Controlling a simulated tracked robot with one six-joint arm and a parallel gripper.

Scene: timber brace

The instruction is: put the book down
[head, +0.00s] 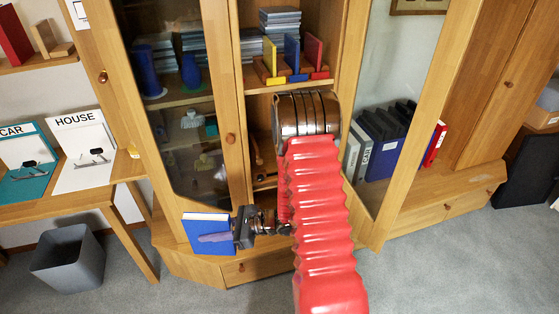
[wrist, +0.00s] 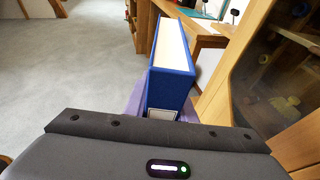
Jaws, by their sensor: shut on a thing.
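A blue book (head: 208,222) is held by my gripper (head: 228,237) in front of the wooden cabinet, above the floor and left of my red arm. The book also shows in the wrist view (wrist: 172,75), with its pale page edges up and a light label at its near end. My gripper is shut on it; a purple-grey finger lies across its face in the head view. In the wrist view, parts of the fingers show on both sides of the book.
A wooden table (head: 75,200) with CAR and HOUSE boards stands at the left, above a grey bin (head: 70,262). The cabinet's glass door (head: 180,120) is close behind the book. Binders (head: 380,140) stand on a right-hand shelf. Grey floor (wrist: 70,80) is open.

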